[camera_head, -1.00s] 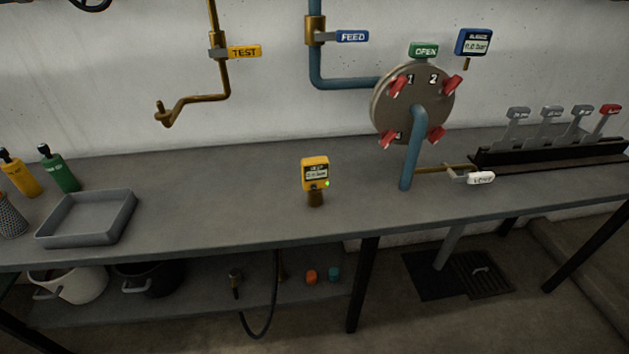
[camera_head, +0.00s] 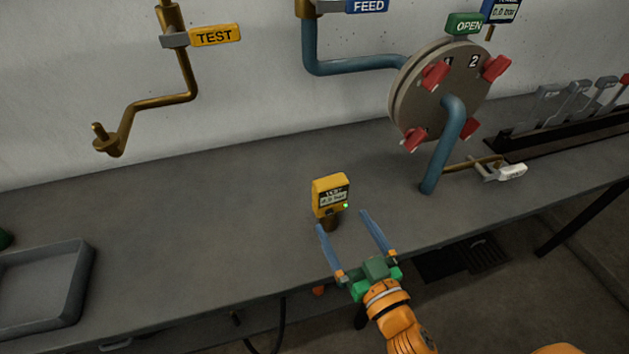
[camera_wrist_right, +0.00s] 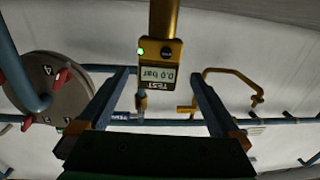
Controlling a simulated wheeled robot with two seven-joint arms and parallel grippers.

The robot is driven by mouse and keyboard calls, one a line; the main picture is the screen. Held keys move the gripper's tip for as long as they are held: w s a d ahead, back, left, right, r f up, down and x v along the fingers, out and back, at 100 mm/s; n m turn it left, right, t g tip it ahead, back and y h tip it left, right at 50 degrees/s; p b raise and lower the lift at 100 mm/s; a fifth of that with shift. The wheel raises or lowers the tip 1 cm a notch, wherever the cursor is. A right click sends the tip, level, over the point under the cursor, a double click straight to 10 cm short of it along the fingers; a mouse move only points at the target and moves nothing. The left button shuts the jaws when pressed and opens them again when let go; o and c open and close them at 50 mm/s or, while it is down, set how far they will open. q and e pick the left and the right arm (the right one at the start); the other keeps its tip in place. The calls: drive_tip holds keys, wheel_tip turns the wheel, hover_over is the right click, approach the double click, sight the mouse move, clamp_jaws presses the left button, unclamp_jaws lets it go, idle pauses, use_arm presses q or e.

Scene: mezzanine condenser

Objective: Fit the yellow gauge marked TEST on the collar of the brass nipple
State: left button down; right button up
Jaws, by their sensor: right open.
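The yellow gauge (camera_head: 330,194) marked TEST stands upright on its brown stem on the bench, its display lit and a green light on. The brass nipple (camera_head: 103,143) is the upturned end of the brass pipe under the yellow TEST tag, at left above the bench; its collar is small here. My right gripper (camera_head: 343,220) is open and empty, its blue fingers pointing at the gauge from the front edge side. In the right wrist view the gauge (camera_wrist_right: 158,65) appears upside down between the spread fingers (camera_wrist_right: 161,75). My left gripper is out of view.
A round plate with red handles (camera_head: 445,95) and a blue pipe (camera_head: 443,155) stand right of the gauge. A white-handled valve (camera_head: 506,172) is beyond. A grey tray (camera_head: 70,285) is at left. The bench between tray and gauge is clear.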

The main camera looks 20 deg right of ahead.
sight(333, 201)
drive_tip(key=w, duration=0.2)
drive_tip(key=shift+w+a+r, duration=0.15)
drive_tip(key=shift+w+a, duration=0.05)
drive_tip(key=shift+w, duration=0.1)
drive_tip(key=shift+w+a+r+p, duration=0.1)
drive_tip(key=shift+w+r+p, duration=0.15)
drive_tip(key=shift+w+p, duration=0.6)
drive_tip(key=shift+w, duration=0.6)
drive_tip(key=w, duration=0.6)
drive_tip(key=shift+a+f, duration=0.3)
drive_tip(key=shift+f, duration=0.05)
drive_tip(key=shift+s, duration=0.15)
drive_tip(key=shift+c, duration=1.1)
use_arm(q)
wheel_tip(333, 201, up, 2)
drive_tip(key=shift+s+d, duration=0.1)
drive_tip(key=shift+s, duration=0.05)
use_arm(e)
drive_tip(key=c, duration=1.3)
